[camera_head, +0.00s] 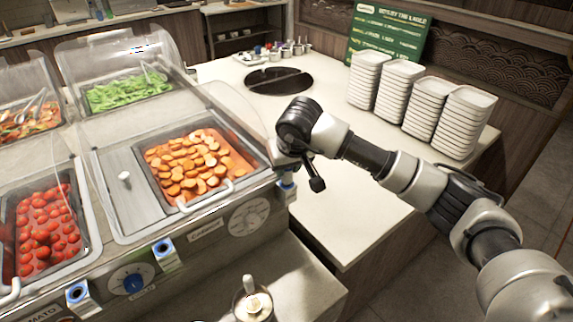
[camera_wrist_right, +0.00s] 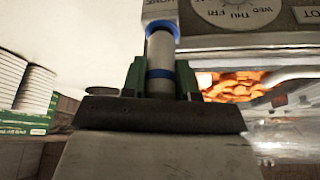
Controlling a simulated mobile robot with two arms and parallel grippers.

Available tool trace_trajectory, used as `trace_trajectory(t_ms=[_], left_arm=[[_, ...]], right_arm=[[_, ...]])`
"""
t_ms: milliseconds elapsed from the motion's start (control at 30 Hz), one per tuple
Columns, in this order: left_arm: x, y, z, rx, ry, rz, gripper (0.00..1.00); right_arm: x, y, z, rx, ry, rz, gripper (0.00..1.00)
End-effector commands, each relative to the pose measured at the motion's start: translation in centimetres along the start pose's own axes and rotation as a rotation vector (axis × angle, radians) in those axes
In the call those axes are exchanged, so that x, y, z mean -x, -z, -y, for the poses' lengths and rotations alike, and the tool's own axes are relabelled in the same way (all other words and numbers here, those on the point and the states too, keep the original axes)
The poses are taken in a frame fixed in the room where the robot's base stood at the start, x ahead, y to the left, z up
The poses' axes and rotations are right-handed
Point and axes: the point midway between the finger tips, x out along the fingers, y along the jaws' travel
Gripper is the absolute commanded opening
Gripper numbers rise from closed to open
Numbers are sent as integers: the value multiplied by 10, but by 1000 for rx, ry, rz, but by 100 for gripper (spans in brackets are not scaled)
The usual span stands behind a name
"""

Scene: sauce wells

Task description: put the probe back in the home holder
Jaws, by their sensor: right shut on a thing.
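The probe (camera_wrist_right: 160,52) is a grey cylinder with a blue band, seen in the right wrist view. My right gripper (camera_wrist_right: 160,78) is shut on it, with a green finger on each side. The probe's far end meets the blue ring of the home holder (camera_wrist_right: 161,27), marked HOME; how deep it sits I cannot tell. In the head view the home holder (camera_head: 287,189) is on the counter's front right corner, beside the carrot well (camera_head: 196,166). My right gripper (camera_head: 286,160) is right above it and largely hides the probe. My left gripper is not in view.
More blue-ringed holders (camera_head: 166,254) (camera_head: 78,292) line the counter front. A clear lid (camera_head: 222,112) slopes close to my right gripper. Stacked white trays (camera_head: 425,105) stand on the white table (camera_head: 335,212), which is clear in front of them.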

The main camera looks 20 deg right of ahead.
Motion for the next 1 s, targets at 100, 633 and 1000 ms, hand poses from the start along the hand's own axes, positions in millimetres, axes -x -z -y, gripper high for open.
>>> trace_trajectory(t_ms=[100, 633, 1000], left_arm=[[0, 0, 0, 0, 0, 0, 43], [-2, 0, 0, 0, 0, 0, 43], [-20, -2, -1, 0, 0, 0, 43]], right_arm=[[0, 0, 0, 0, 0, -1, 6], [3, 0, 0, 0, 0, -1, 59], [68, 1, -1, 0, -1, -6, 59]])
